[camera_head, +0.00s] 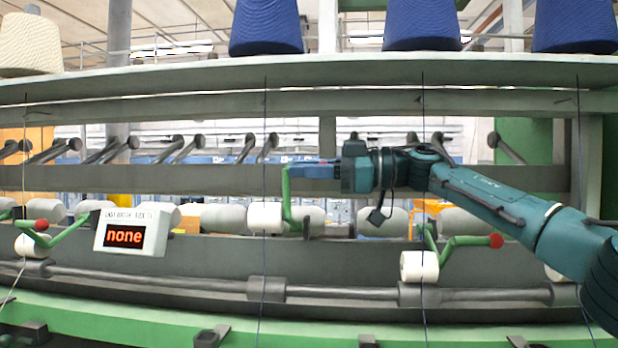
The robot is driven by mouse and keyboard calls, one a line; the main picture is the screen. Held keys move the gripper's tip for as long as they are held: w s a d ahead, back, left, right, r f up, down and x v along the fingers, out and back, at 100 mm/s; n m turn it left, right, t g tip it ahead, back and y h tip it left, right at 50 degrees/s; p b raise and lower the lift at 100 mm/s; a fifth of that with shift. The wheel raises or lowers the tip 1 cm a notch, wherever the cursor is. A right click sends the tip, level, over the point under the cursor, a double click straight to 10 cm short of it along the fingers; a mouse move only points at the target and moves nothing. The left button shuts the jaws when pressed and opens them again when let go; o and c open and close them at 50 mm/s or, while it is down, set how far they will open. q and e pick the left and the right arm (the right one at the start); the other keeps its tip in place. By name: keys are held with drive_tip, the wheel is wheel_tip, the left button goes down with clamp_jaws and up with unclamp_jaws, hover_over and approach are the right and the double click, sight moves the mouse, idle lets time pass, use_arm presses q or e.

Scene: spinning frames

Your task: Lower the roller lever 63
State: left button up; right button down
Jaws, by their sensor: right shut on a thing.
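My right arm comes in from the right, and its gripper (300,171) is at the top end of a green roller lever (287,200) in the middle of the camera_head view. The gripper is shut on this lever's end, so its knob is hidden. The lever stands upright, rising from beside a white roller (265,217). No number 63 is readable on it. My left gripper is not in view.
Other green levers with red knobs sit left (60,231) and right (470,242). A white box with a display (133,230) reads "none". Blue yarn cones (266,28) stand on the shelf above. Thin yarns (423,130) hang down in front of the frame.

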use_arm(q)
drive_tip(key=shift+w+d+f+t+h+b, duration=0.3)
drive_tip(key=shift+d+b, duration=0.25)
drive_tip(key=shift+b, duration=0.35)
use_arm(e)
drive_tip(key=s+f+n, duration=0.2)
drive_tip(key=shift+s+a+f, duration=0.15)
drive_tip(key=shift+a+f, duration=0.05)
drive_tip(key=shift+f, duration=0.1)
